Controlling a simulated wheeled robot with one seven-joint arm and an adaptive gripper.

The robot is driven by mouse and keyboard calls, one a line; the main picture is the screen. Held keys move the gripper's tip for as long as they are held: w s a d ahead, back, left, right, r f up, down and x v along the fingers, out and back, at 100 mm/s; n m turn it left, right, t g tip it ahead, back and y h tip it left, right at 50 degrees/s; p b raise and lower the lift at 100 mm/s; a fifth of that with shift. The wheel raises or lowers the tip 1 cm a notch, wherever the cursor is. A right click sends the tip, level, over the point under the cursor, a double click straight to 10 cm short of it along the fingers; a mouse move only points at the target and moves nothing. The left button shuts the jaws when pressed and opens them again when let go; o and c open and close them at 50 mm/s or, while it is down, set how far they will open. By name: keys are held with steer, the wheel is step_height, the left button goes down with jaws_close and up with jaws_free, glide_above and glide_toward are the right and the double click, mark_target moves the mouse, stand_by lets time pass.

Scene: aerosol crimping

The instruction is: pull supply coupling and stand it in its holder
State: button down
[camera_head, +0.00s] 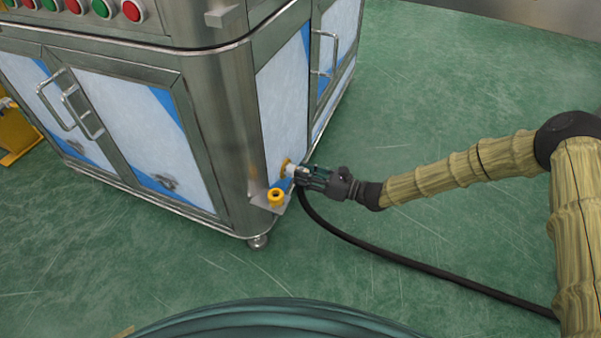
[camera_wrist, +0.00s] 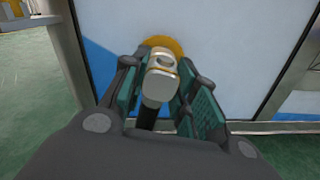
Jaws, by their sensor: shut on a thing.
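The supply coupling (camera_wrist: 161,72) is a pale metal fitting with a dark hose below it. It sits between the fingers of my gripper (camera_wrist: 165,95), which is shut on it. The coupling's front end is at a yellow-orange round port (camera_wrist: 163,45) on the cabinet's side panel; I cannot tell whether it is still engaged. In the head view my gripper (camera_head: 308,177) reaches the panel from the right, just beside the coupling (camera_head: 291,171). A yellow ring-shaped holder (camera_head: 276,197) on a small metal bracket stands out from the cabinet, just below and left of the port.
The steel cabinet (camera_head: 238,125) with white and blue panels fills the left. A black hose (camera_head: 385,254) runs from under my gripper across the green floor to the right. Red and green buttons (camera_head: 103,8) line the top left. Open floor lies right of the cabinet.

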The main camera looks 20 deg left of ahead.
steer(key=shift+s+d+p, duration=0.1)
steer(key=shift+d+p, duration=0.75)
steer(key=shift+d, duration=2.05)
steer(key=shift+d, duration=0.1)
